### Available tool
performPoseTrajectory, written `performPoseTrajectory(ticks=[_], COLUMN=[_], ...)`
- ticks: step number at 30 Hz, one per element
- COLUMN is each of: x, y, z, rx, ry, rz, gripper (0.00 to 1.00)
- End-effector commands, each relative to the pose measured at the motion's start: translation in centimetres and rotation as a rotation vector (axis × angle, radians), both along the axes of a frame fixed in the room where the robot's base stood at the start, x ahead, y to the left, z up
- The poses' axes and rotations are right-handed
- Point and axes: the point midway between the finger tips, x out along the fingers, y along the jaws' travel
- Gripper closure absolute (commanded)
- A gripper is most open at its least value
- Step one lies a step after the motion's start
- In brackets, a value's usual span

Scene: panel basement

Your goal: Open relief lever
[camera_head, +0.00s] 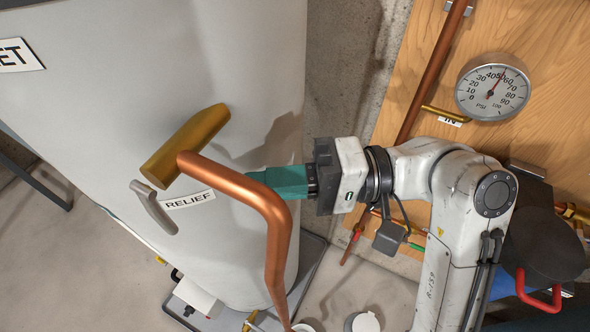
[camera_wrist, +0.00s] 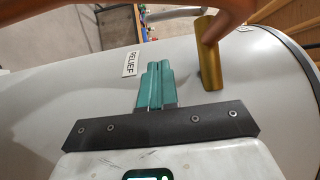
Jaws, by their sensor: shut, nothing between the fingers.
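The relief lever (camera_head: 154,207) is a small grey handle at the lower end of a brass valve body (camera_head: 185,146) on the pale grey tank (camera_head: 110,85). It slants downward beside the RELIEF label (camera_head: 188,200). My gripper (camera_head: 262,181) has teal fingers, pressed together and empty. It is right of the lever and apart from it, with its tips partly behind the copper pipe (camera_head: 265,205). In the wrist view the fingers (camera_wrist: 159,66) point toward the label (camera_wrist: 131,62), with the brass body (camera_wrist: 208,65) to their right.
The copper pipe runs from the brass body and bends down between the head camera and my fingers. A pressure gauge (camera_head: 493,87) and more piping (camera_head: 432,75) are on a wooden panel (camera_head: 545,45) at right. The tank face left of the lever is clear.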

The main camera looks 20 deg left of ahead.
Motion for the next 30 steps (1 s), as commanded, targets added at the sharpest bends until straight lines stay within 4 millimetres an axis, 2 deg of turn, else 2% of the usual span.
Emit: performPoseTrajectory(ticks=[6,12,15,30], x=[-2.2,-4.8,-5.5,-5.9], y=[3.7,4.3,4.5,4.6], z=[0.2,0.2,0.1,0.0], rx=[-0.001,0.0,-0.001,0.0], ry=[0.0,0.001,0.0,0.016], rz=[0.004,0.001,0.0,-0.001], gripper=[1.0,1.0,1.0,1.0])
